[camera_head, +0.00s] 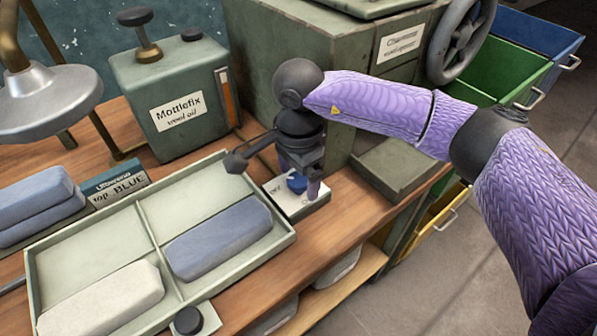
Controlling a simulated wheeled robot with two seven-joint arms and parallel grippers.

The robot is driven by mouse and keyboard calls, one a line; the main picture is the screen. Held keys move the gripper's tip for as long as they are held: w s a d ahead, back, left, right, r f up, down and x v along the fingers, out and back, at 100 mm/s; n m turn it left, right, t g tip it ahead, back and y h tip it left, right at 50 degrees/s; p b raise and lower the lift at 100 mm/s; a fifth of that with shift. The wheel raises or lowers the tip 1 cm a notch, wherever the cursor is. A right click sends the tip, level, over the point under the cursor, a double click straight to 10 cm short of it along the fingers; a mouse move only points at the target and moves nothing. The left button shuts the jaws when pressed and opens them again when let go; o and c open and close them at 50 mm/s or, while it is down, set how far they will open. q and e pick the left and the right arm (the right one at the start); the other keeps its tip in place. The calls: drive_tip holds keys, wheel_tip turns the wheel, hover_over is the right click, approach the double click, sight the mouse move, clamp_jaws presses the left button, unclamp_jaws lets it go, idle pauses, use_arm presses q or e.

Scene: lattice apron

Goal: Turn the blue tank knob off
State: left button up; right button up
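The blue tank knob (297,183) sits on a small pale plate (307,205) with "OFF" lettering at its left, on the wooden bench in front of the green box. My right gripper (299,181) points down over it, with its purple fingers on either side of the knob. The fingers hide part of the knob, and I cannot tell whether they touch it. The direction the knob points is not clear. My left gripper is not in view.
A divided tray (139,225) holds blue and whitish blocks left of the knob. The "Mottlefix" tank (178,95) stands behind the tray. A dark rod (255,146) sticks out beside my gripper. A shallow green tray (395,170) and a handwheel (461,38) are at right.

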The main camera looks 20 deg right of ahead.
sight(298, 179)
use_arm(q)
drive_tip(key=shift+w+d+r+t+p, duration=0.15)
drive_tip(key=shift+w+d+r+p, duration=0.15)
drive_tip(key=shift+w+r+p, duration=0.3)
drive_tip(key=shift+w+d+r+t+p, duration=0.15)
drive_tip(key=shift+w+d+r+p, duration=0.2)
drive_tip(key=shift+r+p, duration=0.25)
use_arm(e)
wheel_tip(298, 179, up, 10)
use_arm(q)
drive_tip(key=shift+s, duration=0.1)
